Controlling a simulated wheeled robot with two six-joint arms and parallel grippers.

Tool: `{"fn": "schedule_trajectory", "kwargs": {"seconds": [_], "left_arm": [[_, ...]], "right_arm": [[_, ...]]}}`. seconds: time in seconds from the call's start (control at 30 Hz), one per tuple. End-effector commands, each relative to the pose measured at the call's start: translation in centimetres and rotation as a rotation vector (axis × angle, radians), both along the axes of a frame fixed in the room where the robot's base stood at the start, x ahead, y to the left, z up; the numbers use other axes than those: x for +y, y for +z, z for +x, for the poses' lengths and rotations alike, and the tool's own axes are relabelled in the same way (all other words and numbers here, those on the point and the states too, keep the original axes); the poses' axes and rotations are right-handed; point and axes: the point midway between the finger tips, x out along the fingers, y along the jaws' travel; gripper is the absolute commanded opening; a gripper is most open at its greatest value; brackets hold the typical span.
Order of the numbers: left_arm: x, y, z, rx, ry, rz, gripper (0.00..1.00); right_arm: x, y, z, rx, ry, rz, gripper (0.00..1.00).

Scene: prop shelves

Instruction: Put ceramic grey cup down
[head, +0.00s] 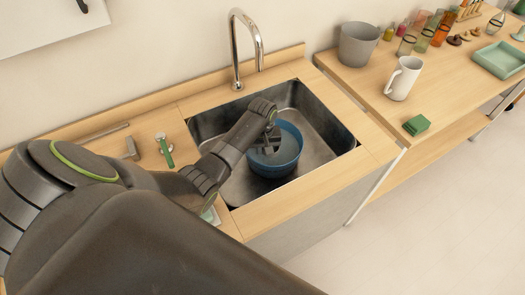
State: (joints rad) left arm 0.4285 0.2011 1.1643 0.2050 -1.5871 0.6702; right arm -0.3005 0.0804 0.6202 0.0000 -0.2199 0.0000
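My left arm reaches from the left over the sink. My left gripper (267,146) is over and partly inside a blue bowl (277,166) that stands in the sink. Something greyish shows around the fingertips in the bowl; I cannot tell whether it is a cup, the bowl's inside or the gripper itself. A whitish-grey cup with a handle (403,79) stands upright on the wooden table to the right, apart from the gripper. I cannot tell whether it is the ceramic grey cup. My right gripper is not in view.
The metal sink (325,135) has bare floor right of the bowl, and a tall faucet (238,45) rises behind it. The right table (440,90) holds a grey pot (357,44), a green block (416,125), a green tray (499,61) and several bottles. Its middle is clear.

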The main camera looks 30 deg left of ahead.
Motion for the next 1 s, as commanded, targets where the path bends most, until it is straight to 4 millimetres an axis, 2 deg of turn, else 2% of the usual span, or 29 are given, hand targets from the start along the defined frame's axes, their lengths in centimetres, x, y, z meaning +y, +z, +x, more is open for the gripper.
{"fn": "schedule_trajectory", "kwargs": {"seconds": [0.17,0.2,0.33,0.6,0.73,0.87,1.0], "left_arm": [[0.0,-0.3,0.0,0.0,0.0,0.0,0.0],[0.0,-0.2,0.0,0.0,0.0,0.0,0.09],[0.0,-0.2,0.0,0.0,0.0,0.0,0.26],[0.0,-0.2,0.0,0.0,0.0,0.0,0.27],[0.0,0.4,0.0,-0.001,0.0,0.001,0.27],[0.0,2.2,0.1,-0.004,-0.001,0.0,0.27],[0.1,5.1,0.1,-0.005,0.0,0.002,0.27]], "right_arm": [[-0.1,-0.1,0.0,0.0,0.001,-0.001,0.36],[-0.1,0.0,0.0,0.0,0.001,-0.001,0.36],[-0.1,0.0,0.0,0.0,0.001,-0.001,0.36],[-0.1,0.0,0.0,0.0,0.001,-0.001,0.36],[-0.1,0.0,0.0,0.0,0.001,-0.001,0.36],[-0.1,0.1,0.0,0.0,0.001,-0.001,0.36],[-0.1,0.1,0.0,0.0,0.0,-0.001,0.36]]}}
